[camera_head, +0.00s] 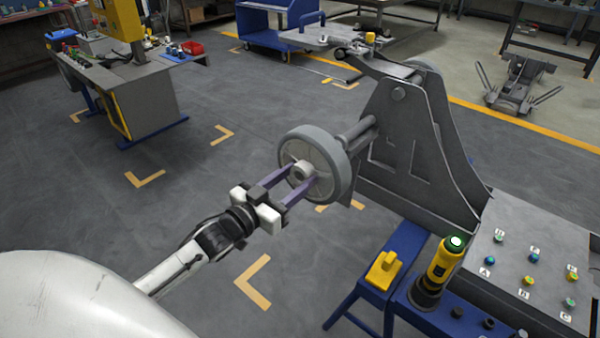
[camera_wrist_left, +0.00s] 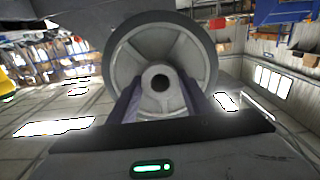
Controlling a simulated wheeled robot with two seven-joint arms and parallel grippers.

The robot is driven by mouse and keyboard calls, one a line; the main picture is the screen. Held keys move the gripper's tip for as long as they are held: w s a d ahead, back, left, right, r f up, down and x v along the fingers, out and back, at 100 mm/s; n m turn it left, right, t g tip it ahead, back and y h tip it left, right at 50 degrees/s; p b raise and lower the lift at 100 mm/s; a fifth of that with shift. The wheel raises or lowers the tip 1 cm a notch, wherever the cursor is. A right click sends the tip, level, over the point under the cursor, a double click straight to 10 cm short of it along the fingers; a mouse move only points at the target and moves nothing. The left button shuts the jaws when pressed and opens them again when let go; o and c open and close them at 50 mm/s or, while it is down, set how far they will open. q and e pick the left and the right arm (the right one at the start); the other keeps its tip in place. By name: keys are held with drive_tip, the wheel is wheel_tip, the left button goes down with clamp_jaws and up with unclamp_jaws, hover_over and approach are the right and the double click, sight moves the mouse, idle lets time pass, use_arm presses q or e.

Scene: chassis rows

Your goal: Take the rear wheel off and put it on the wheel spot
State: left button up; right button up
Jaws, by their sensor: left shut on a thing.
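The rear wheel (camera_head: 337,172) is a grey disc with a pale hub, at the end of the axle (camera_head: 357,131) on the grey chassis (camera_head: 408,140). My left gripper (camera_head: 302,178) is shut on the wheel's hub, with its two purple fingers on either side of it. In the left wrist view the wheel (camera_wrist_left: 200,58) faces me, and the fingers (camera_wrist_left: 160,92) flank the round hub with its dark centre hole. I cannot tell whether the wheel still sits on the axle. I cannot make out the wheel spot. My right gripper is not in view.
A blue stand (camera_head: 398,246) with a yellow block and a yellow tool (camera_head: 445,262) with a lit green top stands at the lower right. Beside it is a grey panel (camera_head: 508,252) with several coloured knobs. Open floor (camera_head: 200,185) lies left of the wheel.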

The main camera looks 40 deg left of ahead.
use_arm(q)
drive_tip(key=shift+s+a+r+p, duration=0.1)
drive_tip(key=shift+s+r+p, duration=0.15)
drive_tip(key=shift+s+p, duration=0.8)
drive_tip(key=shift+s+a+r+p, duration=0.1)
drive_tip(key=shift+s+r+p, duration=0.1)
drive_tip(key=shift+s, duration=1.5)
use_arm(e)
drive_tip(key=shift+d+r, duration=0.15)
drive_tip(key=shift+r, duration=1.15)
use_arm(q)
drive_tip(key=shift+d, duration=0.1)
drive_tip(key=s+d+r+h, duration=0.1)
drive_tip(key=s+d, duration=0.5)
drive_tip(key=d, duration=0.5)
drive_tip(key=s+d+r+y, duration=0.2)
drive_tip(key=s+d+r, duration=0.2)
drive_tip(key=r, duration=0.3)
drive_tip(key=shift+s+d+r+n, duration=0.2)
drive_tip(key=shift+s+d+n, duration=0.05)
drive_tip(key=shift+s+n, duration=0.2)
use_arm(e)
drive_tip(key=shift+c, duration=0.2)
